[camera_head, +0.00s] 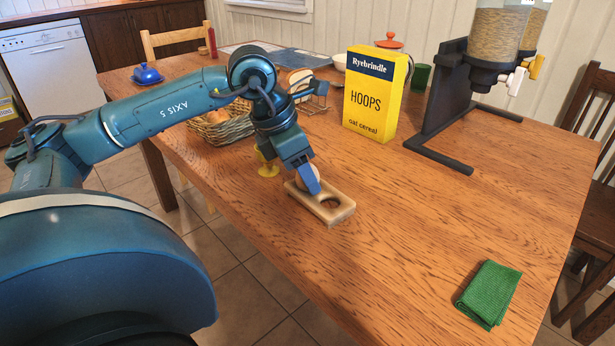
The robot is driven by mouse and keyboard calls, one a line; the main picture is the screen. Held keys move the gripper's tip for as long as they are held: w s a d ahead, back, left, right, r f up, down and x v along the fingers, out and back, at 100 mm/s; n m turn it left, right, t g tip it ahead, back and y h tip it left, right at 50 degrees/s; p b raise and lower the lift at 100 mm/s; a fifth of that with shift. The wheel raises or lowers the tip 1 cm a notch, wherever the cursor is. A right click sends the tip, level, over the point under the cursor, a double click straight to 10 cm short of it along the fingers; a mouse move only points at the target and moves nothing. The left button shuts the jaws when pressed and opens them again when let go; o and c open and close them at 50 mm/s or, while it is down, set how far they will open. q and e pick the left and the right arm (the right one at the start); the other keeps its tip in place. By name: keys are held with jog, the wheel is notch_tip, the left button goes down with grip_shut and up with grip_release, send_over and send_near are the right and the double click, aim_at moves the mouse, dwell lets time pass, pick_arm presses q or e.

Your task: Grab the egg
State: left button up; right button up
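The egg (313,174) is pale brown and sits at the far-left end of a small wooden holder (338,215) on the table. The holder has an empty round hole at its near-right end. My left gripper (309,182) points down at the egg, with a blue finger in front of it that hides part of it. I cannot tell whether the fingers touch the egg or how far apart they are. My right gripper is not in view.
A yellow egg cup (267,165) stands just left of the holder. A wicker basket (222,128) is behind my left arm. A yellow cereal box (374,94) and a cereal dispenser (450,100) stand farther back. A green cloth (489,294) lies at right. The table's front middle is clear.

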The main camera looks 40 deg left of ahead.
pick_arm(q)
jog(key=c, duration=0.5)
jog(key=shift+r, duration=0.15)
